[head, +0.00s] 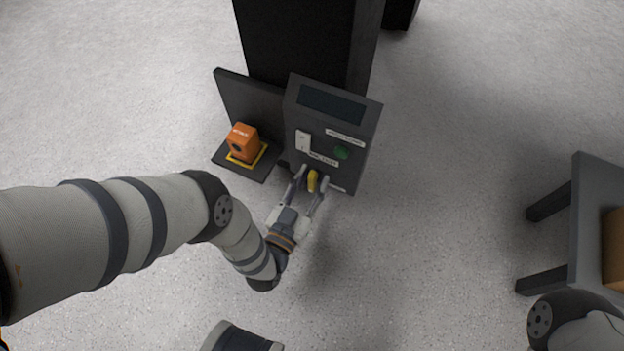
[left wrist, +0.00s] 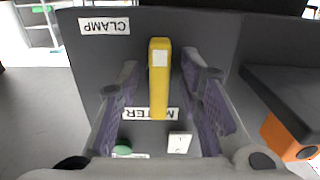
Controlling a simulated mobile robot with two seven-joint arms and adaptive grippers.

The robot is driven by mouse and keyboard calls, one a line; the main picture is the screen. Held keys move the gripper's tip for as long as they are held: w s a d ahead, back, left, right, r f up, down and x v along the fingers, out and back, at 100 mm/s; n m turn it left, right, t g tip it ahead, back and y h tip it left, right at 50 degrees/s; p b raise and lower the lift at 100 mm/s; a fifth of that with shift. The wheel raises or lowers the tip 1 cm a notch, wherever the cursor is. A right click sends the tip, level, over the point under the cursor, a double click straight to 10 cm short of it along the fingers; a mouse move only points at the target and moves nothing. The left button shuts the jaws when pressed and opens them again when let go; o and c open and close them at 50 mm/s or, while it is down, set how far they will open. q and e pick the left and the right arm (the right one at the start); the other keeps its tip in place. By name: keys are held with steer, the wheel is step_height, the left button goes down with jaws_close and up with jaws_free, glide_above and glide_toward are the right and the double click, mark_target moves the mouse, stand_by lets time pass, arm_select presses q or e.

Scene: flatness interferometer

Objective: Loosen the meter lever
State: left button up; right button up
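The yellow lever (head: 312,181) is on the lower front of the dark instrument cabinet (head: 292,115). In the left wrist view the lever (left wrist: 159,85) is a yellow bar with a pale patch near its top end. Its lower end covers part of the upside-down METER label (left wrist: 168,114). My left gripper (head: 313,177) is open, with one finger on each side of the lever. In the left wrist view, gaps show between the lever and both fingers. My right gripper is out of view.
The cabinet also has a CLAMP label (left wrist: 104,26), a green button (head: 341,153), a white switch (head: 302,140) and a dark display (head: 331,104). An orange device (head: 243,141) sits on a yellow-edged pad left of it. A grey table (head: 590,185) stands at right.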

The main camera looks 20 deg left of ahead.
arm_select(q)
steer(key=s, duration=1.2)
steer(key=shift+a, duration=0.15)
